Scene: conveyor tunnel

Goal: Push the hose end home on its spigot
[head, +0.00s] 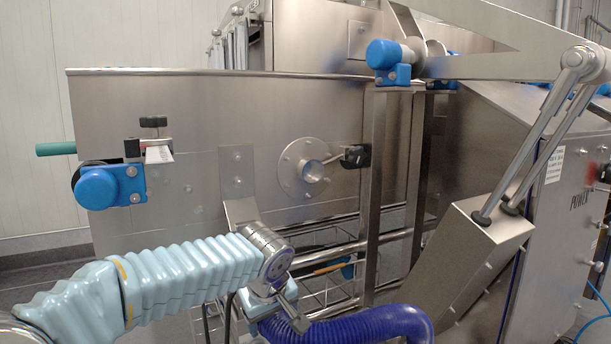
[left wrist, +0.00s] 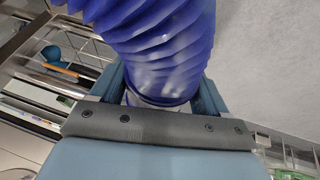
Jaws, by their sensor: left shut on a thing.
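The spigot (head: 313,171) is a short metal pipe stub on a round flange in the steel side panel, with its open end toward me. The blue ribbed hose (head: 365,325) is low in the head view, below the spigot and apart from it. My left gripper (head: 283,312) is shut on the hose near its end. In the left wrist view the hose (left wrist: 155,45) runs between the two fingers of my left gripper (left wrist: 160,97), with a pale cuff partly showing there. The hose's open mouth is hidden. My right gripper is not in view.
A black-knobbed handle (head: 354,157) sticks out just right of the spigot flange. A wire basket (head: 335,285) stands below the panel behind my wrist. Steel posts (head: 373,190) and a sloping steel box (head: 470,255) are to the right.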

